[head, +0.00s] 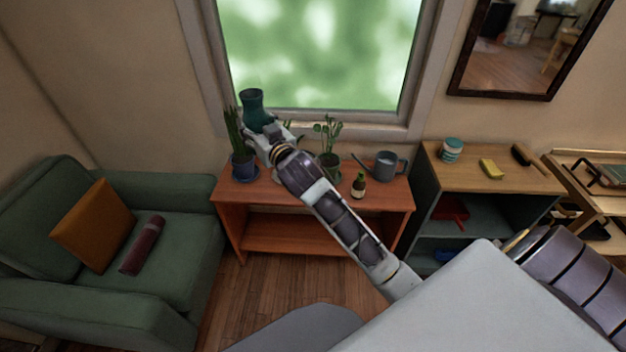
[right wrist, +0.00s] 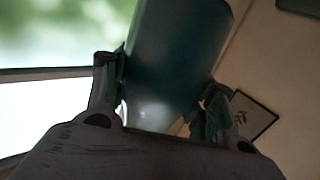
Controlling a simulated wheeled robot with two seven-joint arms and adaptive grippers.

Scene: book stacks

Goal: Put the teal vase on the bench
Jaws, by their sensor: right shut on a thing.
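The teal vase (head: 254,108) is upright in the head view, in front of the lower left part of the window. My right gripper (head: 260,130) is shut on it and holds it above the left end of the low red-brown bench (head: 388,193). In the right wrist view the vase (right wrist: 178,55) fills the space between the two fingers of the right gripper (right wrist: 160,98). The fingers hide part of the vase's lower body in the head view. My left gripper is not in view.
A green armchair (head: 190,190) is at left; a shelf unit (head: 520,182) is at right.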

